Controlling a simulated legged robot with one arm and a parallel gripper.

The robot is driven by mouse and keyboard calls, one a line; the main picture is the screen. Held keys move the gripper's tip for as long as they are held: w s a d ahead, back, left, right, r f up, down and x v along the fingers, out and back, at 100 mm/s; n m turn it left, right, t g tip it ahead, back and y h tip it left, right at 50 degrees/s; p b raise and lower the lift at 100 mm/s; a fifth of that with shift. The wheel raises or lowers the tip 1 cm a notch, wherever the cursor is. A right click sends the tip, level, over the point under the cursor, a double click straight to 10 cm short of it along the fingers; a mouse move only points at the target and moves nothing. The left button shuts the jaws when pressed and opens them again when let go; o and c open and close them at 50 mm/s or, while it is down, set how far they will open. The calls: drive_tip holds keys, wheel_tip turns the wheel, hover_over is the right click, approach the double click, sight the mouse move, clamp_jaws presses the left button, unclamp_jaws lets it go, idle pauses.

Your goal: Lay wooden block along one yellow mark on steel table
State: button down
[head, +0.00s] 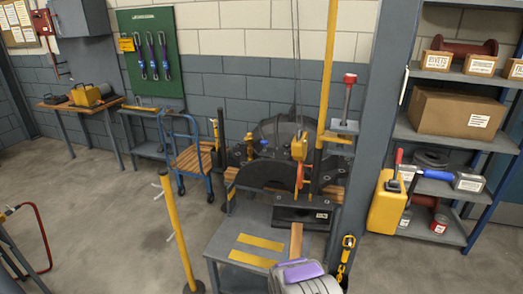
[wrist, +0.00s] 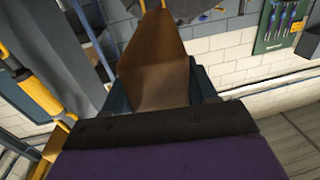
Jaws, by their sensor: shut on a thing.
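The wooden block (head: 296,240) is a narrow brown piece in the head view, sticking out beyond my gripper (head: 296,262). In the wrist view the block (wrist: 152,60) fills the upper middle, between the dark teal fingers of my gripper (wrist: 162,90), which is shut on it. The grey steel table (head: 222,238) stands in front of me. Two yellow marks, a far one (head: 261,242) and a near one (head: 251,258), lie on it, left of the block. The block overlaps the table's right part in the picture; I cannot tell whether it touches. My gripper hides its near end.
A black plate with a label (head: 303,216) stands at the table's back right, before the large dark casing (head: 262,174). A yellow post (head: 178,232) stands left of the table. A yellow hoist hook (head: 299,148) hangs behind. Shelves (head: 440,130) stand right. Open floor lies left.

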drive_tip(key=s+r+n+y, duration=0.1)
drive_tip(key=s+r, duration=0.2)
drive_tip(key=r, duration=1)
drive_tip(key=s+r+n+y, duration=0.1)
drive_tip(key=s+r+y, duration=0.1)
drive_tip(key=r, duration=1.1)
drive_tip(key=shift+s+d+r, duration=0.15)
drive_tip(key=shift+s+r, duration=0.25)
